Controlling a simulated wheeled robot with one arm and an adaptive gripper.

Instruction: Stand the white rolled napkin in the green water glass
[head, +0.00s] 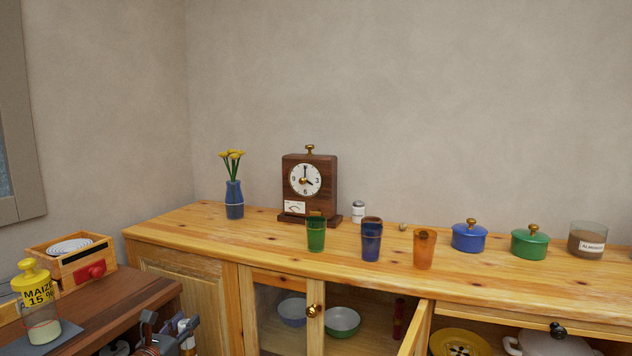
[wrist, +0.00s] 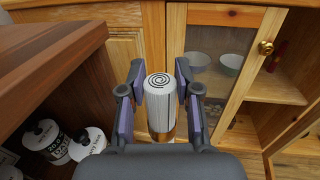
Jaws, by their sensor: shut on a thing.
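The white rolled napkin (wrist: 160,105) is upright between the two fingers of my gripper (wrist: 159,92) in the wrist view. Its spiral end faces the camera, and a gold band shows lower down. In the head view my gripper (head: 168,333) is at the bottom left, below the counter top, with the napkin only partly visible. The green water glass (head: 316,236) stands upright on the wooden counter, in front of the clock and well to the right of my gripper. I see nothing standing in it.
A blue glass (head: 371,243) and an orange glass (head: 424,250) stand right of the green one. The clock (head: 309,187) and flower vase (head: 234,201) are behind. A brown cart (head: 120,297) is close at left. A cabinet door (head: 416,335) stands open below the counter (head: 190,228).

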